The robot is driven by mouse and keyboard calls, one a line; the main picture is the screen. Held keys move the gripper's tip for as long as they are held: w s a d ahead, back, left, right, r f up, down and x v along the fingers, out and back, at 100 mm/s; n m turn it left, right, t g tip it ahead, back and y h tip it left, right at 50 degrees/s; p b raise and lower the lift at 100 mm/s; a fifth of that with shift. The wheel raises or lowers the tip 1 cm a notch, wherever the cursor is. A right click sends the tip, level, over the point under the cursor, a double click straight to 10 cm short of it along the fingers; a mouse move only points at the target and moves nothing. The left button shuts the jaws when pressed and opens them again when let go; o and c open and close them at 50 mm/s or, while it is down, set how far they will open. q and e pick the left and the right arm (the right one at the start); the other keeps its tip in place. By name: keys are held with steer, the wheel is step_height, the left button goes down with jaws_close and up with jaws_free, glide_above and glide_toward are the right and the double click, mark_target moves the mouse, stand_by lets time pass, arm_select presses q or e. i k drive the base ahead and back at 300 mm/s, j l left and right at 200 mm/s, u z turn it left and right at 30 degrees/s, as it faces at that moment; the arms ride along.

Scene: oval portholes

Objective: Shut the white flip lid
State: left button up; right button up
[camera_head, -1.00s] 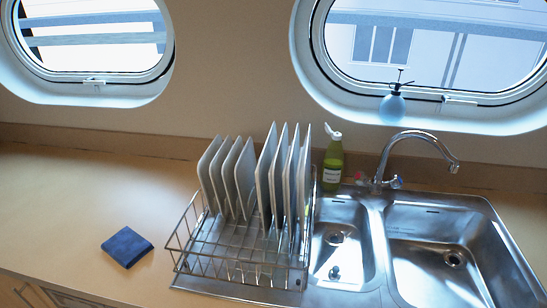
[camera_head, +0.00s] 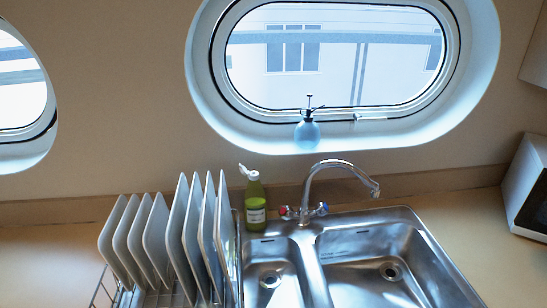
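A green bottle (camera_head: 255,207) with a pale label stands on the counter behind the sink, just right of the dish rack. Its white flip lid (camera_head: 247,173) is tilted up to the left and looks open. Neither of my grippers shows in the head view.
A wire dish rack (camera_head: 103,288) with several white plates (camera_head: 176,240) stands close to the bottle's left. A steel double sink (camera_head: 318,270) and a curved tap (camera_head: 310,190) are to its right. A blue spray bottle (camera_head: 307,132) sits on the porthole sill. A white appliance (camera_head: 526,190) stands far right.

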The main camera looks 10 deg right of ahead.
mark_target(244, 171)
steer(key=k+j+z, duration=0.25)
steer(key=j+z, duration=0.15)
steer(key=k+j+z, duration=0.4)
steer(key=j, duration=0.15)
